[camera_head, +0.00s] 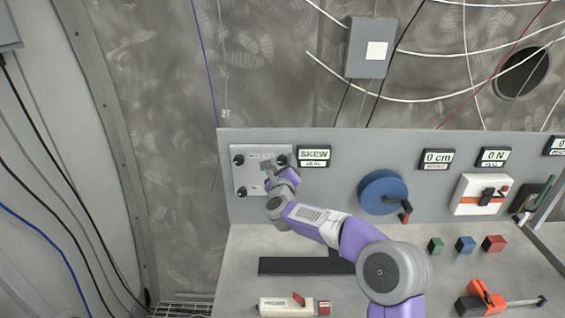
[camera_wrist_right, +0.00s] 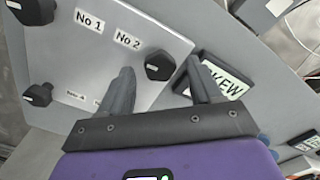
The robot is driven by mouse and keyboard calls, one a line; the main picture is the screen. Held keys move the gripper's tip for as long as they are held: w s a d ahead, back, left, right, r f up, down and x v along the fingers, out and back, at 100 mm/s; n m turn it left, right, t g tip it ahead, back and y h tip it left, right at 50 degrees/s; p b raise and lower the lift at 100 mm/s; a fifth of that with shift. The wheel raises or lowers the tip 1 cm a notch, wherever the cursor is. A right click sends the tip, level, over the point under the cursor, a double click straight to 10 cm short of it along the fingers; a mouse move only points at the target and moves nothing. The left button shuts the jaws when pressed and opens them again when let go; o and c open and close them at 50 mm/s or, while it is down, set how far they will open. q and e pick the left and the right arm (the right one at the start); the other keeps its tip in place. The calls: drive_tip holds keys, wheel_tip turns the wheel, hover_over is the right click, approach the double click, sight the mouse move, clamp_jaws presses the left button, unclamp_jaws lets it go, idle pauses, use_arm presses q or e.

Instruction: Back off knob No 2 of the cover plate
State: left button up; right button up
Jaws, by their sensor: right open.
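The light cover plate (camera_head: 247,176) is on the upright panel at the left, and it fills the upper left of the right wrist view (camera_wrist_right: 70,60). Dark knobs sit at its corners. Label No 2 (camera_wrist_right: 127,40) is beside the right-hand knob (camera_wrist_right: 159,65); label No 1 (camera_wrist_right: 88,20) is nearer the upper left knob (camera_wrist_right: 33,10). My right gripper (camera_head: 268,167) is open in front of the plate. In the wrist view its two fingers (camera_wrist_right: 158,78) point toward the No 2 knob, which shows between them, apparently not gripped. The lower right of the plate is hidden by my arm.
A SKEW display (camera_head: 314,156) is just right of the plate, close to the right finger. A blue reel (camera_head: 383,192) with a crank is farther right. Small coloured blocks (camera_head: 465,244) and an orange tool (camera_head: 485,300) are on the bench. A dark strip (camera_head: 300,266) lies below my arm.

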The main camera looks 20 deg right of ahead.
drive_tip(key=shift+w+d, duration=0.2)
drive_tip(key=shift+w, duration=0.4)
drive_tip(key=shift+c, duration=0.5)
drive_tip(key=c, duration=0.9)
drive_tip(key=shift+c, duration=0.2)
